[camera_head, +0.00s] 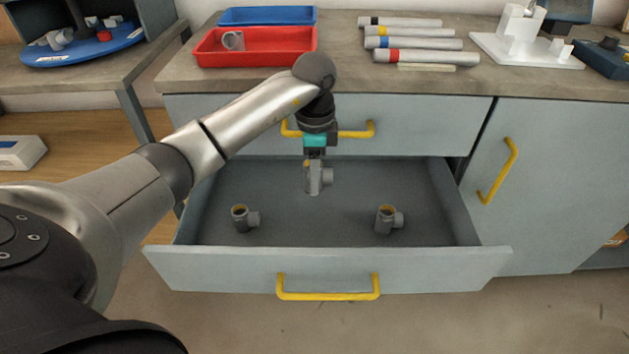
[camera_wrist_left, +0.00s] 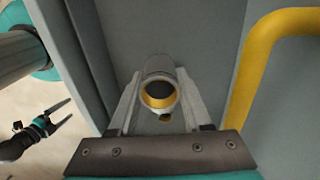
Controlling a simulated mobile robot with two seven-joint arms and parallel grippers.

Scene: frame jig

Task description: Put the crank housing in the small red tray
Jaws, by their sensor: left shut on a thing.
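My left gripper (camera_head: 313,160) is over the open drawer, pointing down, and shut on a grey tee-shaped crank housing (camera_head: 315,181). In the left wrist view the housing (camera_wrist_left: 158,68) sits between the two fingers, with a yellow ring around its dark opening. The small red tray (camera_head: 275,61) is on the counter behind, up and left of the gripper, with one similar grey housing (camera_head: 233,41) in it. My right gripper (camera_wrist_left: 58,117) shows small at the left of the wrist view, its fingers apart and empty.
Two more grey housings, left (camera_head: 243,218) and right (camera_head: 389,219), stand apart on the drawer (camera_head: 310,262) floor. A blue tray (camera_head: 268,15) is behind the red one. Several banded tubes (camera_head: 412,43) and a white fixture (camera_head: 525,50) occupy the counter's right. My arm crosses left.

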